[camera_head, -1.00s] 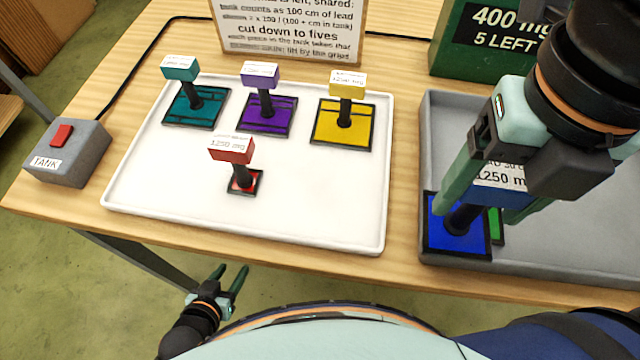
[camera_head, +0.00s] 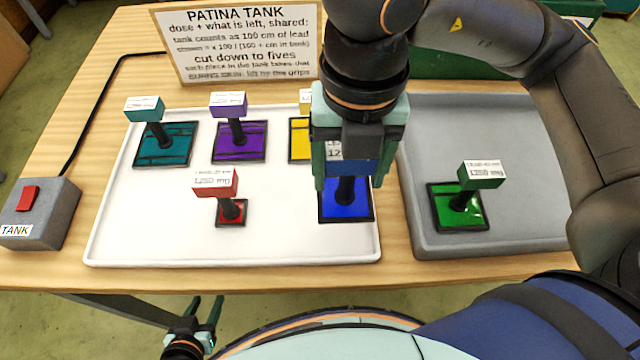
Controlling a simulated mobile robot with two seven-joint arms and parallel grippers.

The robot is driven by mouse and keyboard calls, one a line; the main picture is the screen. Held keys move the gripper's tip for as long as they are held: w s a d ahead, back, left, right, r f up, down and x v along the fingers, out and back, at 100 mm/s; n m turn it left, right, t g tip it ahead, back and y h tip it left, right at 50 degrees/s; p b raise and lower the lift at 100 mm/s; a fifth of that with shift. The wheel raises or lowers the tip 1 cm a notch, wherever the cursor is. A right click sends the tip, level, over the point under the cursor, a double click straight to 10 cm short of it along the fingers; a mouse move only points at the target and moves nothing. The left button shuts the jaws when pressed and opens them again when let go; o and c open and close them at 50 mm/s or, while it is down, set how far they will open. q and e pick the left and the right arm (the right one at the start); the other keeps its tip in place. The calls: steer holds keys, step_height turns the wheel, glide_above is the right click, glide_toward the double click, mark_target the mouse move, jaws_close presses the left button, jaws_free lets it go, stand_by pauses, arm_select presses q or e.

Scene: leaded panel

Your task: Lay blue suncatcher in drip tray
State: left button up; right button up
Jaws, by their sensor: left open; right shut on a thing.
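The blue suncatcher (camera_head: 346,208) is a blue square with a dark border and a black upright grip topped by a blue label block. My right gripper (camera_head: 349,178) is shut on that block from above. The square is over the front right corner of the white tray (camera_head: 230,249); I cannot tell whether it touches the tray floor. A grey tray (camera_head: 500,243) stands to the right. Neither tray is visibly marked as the drip tray. My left gripper (camera_head: 207,303) is open and empty, low in front of the table edge.
The white tray holds teal (camera_head: 165,145), purple (camera_head: 240,142), yellow (camera_head: 299,140) and red (camera_head: 231,213) pieces. A green piece (camera_head: 461,207) stands in the grey tray. The PATINA TANK sign (camera_head: 238,45) is behind; a TANK switch box (camera_head: 38,212) sits left. The white tray's front left is clear.

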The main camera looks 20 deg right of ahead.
steer(key=w+f, duration=0.1)
steer(key=a+f, duration=0.1)
steer(key=w+a+f, duration=0.1)
steer(key=f, duration=0.1)
steer(key=shift+w+f, duration=0.1)
steer(key=shift+w, duration=0.2)
steer(key=shift+w+a+f, duration=0.1)
steer(key=shift+w+f, duration=0.05)
steer(key=shift+f, duration=0.85)
steer(key=shift+w+a+f, duration=0.1)
steer(key=shift+w+f, duration=0.05)
steer(key=shift+f, duration=0.8)
steer(key=shift+f+b, duration=0.25)
steer(key=shift+b, duration=0.25)
steer(key=o, duration=1.5)
steer(key=shift+r, duration=0.1)
